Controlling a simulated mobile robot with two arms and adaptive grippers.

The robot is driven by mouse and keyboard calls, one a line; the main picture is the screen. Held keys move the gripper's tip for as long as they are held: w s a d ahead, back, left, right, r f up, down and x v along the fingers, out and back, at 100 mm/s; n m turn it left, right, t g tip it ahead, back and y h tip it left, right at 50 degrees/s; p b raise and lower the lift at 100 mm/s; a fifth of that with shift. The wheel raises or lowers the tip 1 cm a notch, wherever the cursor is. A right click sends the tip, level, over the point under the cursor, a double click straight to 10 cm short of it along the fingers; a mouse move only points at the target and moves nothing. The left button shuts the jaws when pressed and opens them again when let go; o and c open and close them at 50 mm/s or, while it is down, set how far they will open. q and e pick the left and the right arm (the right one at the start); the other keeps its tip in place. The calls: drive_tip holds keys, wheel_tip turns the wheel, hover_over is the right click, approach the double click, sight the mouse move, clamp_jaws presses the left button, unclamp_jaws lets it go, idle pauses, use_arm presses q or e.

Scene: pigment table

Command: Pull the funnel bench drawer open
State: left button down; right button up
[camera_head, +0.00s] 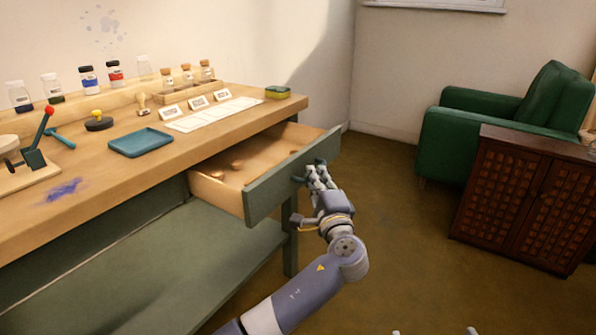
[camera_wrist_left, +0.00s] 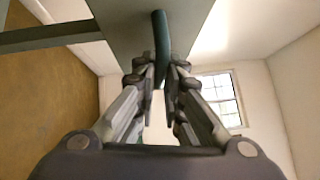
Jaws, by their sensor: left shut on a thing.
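The bench drawer (camera_head: 262,191) stands pulled out from the front of the wooden bench (camera_head: 161,149). Its front is grey-green, and its light wood inside holds a few small brown items (camera_head: 236,165). My left gripper (camera_head: 311,176) is at the drawer front, shut on the drawer handle. In the left wrist view, the dark teal handle (camera_wrist_left: 160,38) runs between the fingers of the left gripper (camera_wrist_left: 163,75). The grey-green drawer front (camera_wrist_left: 119,29) lies close beyond the fingers. In the head view the gripper hides part of the handle. My right gripper is not clearly seen.
On the bench are a teal tray (camera_head: 141,143), several jars along the back, white cards, a sponge (camera_head: 277,92) and a press with a red knob (camera_head: 49,109). A green armchair (camera_head: 500,115) and a dark wooden cabinet (camera_head: 524,198) stand at the right. Brown floor between is clear.

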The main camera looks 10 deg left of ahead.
use_arm(q)
drive_tip(key=shift+s+d+f, duration=0.1)
drive_tip(key=shift+s+d, duration=0.15)
drive_tip(key=shift+d, duration=0.4)
drive_tip(key=shift+s+d+r, duration=0.1)
drive_tip(key=shift+s+d, duration=0.1)
drive_tip(key=shift+d, duration=0.4)
drive_tip(key=shift+s+d+f, duration=0.1)
drive_tip(key=shift+s+d, duration=0.15)
drive_tip(key=shift+d, duration=0.4)
drive_tip(key=c, duration=1.7)
unclamp_jaws()
drive_tip(key=v, duration=1.2)
